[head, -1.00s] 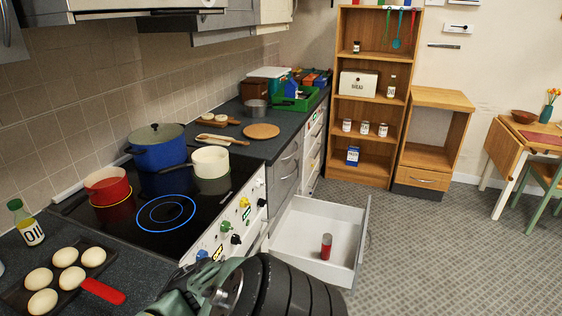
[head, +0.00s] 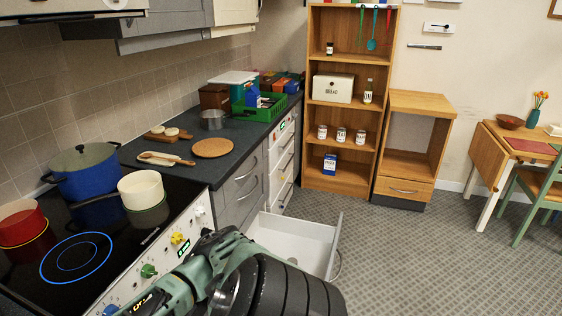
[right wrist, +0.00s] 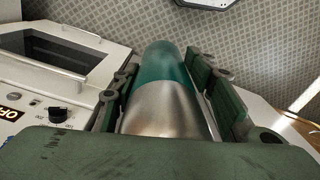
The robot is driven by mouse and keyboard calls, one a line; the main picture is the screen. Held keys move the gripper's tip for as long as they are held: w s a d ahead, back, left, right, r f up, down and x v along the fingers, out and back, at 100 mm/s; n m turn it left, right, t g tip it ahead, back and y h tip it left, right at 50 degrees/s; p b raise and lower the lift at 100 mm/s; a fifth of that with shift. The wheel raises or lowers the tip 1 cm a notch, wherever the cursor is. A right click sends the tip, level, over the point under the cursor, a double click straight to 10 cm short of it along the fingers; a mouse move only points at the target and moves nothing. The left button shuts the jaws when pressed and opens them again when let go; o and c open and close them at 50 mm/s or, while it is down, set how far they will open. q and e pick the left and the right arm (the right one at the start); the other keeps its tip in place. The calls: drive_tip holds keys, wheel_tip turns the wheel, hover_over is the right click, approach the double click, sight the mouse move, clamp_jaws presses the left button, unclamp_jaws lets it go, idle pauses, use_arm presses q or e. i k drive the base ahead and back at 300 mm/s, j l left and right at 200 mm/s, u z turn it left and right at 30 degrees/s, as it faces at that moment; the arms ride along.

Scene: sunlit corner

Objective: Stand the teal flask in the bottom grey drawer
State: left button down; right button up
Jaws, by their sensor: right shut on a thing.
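The teal flask (right wrist: 166,72) shows in the right wrist view, with a teal upper part and a bare metal part nearer the camera. My right gripper (right wrist: 163,80) is shut on it, with a green finger pad on each side. In the head view my right arm hides both the gripper and the flask. The open bottom drawer (head: 303,236), white inside, extends from the counter just beyond my arm. My arm covers its near part. My left gripper is in neither view.
The hob holds a blue pot (head: 88,178), a cream pan (head: 142,190) and a red pan (head: 20,222). Knobs line the cooker front beside my arm. A wooden shelf (head: 341,183) stands beyond the drawer. The floor right of the drawer is clear.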

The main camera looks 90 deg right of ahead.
sight(301, 255)
drive_tip(key=k+l, duration=0.2)
drive_tip(key=k+l+z, duration=0.1)
drive_tip(key=l, duration=0.3)
drive_tip(key=k+l+z, duration=0.1)
drive_tip(key=k+l, duration=0.35)
drive_tip(key=l, duration=0.2)
drive_tip(key=k+l+z, duration=0.1)
drive_tip(key=l, duration=0.25)
drive_tip(key=k+l, duration=0.25)
drive_tip(key=k+l+z, duration=0.15)
drive_tip(key=l, duration=0.3)
drive_tip(key=i+l+z, duration=0.1)
drive_tip(key=l, duration=0.45)
drive_tip(key=i+l, duration=0.1)
drive_tip(key=l, duration=0.4)
drive_tip(key=i+l+z, duration=0.15)
drive_tip(key=l, duration=0.4)
drive_tip(key=i+l, duration=0.2)
drive_tip(key=i+l+z, duration=0.05)
